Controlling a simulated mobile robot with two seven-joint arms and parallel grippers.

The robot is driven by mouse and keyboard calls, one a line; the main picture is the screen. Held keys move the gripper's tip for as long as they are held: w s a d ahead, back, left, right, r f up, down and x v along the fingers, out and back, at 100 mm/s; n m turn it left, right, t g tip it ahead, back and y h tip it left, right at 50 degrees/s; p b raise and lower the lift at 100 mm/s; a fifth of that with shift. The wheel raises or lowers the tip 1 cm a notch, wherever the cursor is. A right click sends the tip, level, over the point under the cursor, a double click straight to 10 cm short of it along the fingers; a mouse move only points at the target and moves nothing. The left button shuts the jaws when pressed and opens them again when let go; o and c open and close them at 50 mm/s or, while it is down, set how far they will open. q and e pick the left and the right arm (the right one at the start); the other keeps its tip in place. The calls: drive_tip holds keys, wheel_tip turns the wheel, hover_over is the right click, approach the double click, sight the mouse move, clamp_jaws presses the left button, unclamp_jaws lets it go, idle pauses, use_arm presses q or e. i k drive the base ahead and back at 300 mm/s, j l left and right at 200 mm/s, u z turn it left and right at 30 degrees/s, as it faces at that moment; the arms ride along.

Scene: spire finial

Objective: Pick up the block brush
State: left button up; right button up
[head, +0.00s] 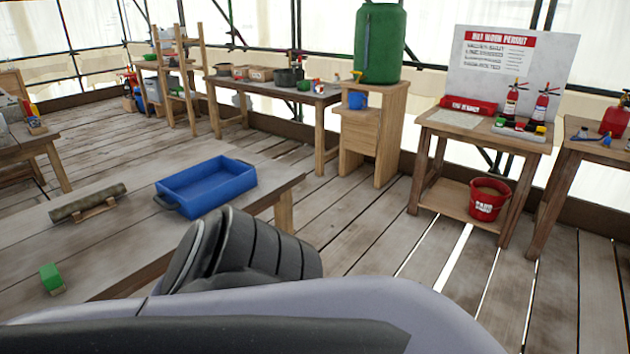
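A small green block with a tan lower part (51,277) lies at the near left of the wooden table (105,250). It may be the block brush, but it is too small to be certain. Nothing touches it. One of my arms crosses the bottom of the head view, with a dark ribbed joint and a grey link, and covers the near right part of the table. Neither gripper's fingers show.
On the same table lie a blue tray (206,187) and a dark log-like roll on a wooden cradle (88,203). Behind stand a long bench (270,88), a green tank (380,43), and a hot-work table (480,130) over a red sand bucket (488,200). Plank floor between is open.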

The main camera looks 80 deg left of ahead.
sight(50, 277)
drive_tip(key=u, duration=5.1)
drive_tip(key=l+u, duration=0.3)
drive_tip(key=u, duration=0.15)
drive_tip(key=l+u, duration=0.3)
drive_tip(key=u, duration=0.15)
drive_tip(key=k+l+u, duration=0.1)
drive_tip(key=l+u, duration=0.15)
drive_tip(key=k+l+u, duration=0.25)
drive_tip(key=l, duration=0.2)
drive_tip(key=i+l, duration=0.05)
drive_tip(key=i, duration=0.05)
